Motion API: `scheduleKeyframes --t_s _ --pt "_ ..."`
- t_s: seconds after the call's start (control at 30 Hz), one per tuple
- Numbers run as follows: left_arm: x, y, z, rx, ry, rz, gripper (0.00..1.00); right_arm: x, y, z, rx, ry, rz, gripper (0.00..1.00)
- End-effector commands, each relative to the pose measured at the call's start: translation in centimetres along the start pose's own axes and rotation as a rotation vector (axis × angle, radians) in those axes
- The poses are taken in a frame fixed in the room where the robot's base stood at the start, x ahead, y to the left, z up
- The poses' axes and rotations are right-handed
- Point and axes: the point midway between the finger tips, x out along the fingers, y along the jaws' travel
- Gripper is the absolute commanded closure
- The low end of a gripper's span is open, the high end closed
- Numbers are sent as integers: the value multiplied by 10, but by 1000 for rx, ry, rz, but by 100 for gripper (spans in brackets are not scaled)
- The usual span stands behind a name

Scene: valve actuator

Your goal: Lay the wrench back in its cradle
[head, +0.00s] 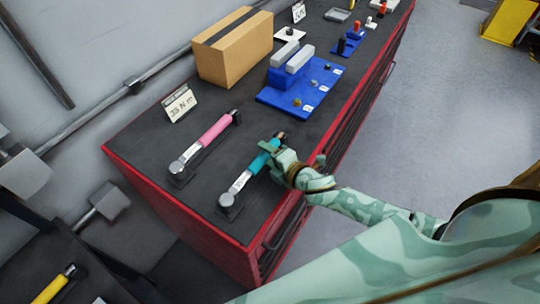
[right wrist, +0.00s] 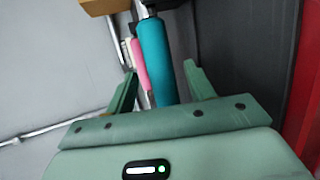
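A wrench with a teal handle (head: 258,163) and a silver head lies along the bench top. Its head end is at a dark holder (head: 229,210); I cannot tell how well it is seated. My right gripper (head: 279,156) is at the handle's far end. In the right wrist view, the fingers (right wrist: 158,82) are apart on either side of the teal handle (right wrist: 155,55), with small gaps showing. A second wrench with a pink handle (head: 216,130) lies parallel to its left, its head at another dark holder (head: 180,177). My left gripper is not in view.
A torque sign (head: 180,103) and a cardboard box (head: 233,50) stand behind the wrenches. A blue fixture plate (head: 297,97) with small parts lies farther along. The bench's red edge (head: 210,238) is close to the teal wrench.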

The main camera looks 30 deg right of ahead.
Motion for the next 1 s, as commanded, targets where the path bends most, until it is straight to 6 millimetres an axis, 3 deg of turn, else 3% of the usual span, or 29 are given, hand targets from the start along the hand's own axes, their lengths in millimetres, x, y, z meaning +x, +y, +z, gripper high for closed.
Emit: scheduleKeyframes --t_s 0.37,0.47,0.8,1.0 --pt "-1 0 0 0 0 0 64 -9 -2 0 -2 0 -4 47" --pt "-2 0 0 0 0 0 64 -27 -2 0 -2 0 -5 47" --pt "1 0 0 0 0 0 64 -119 -3 -1 0 1 -5 47" --pt "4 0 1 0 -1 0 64 -152 -2 0 0 0 -3 47"
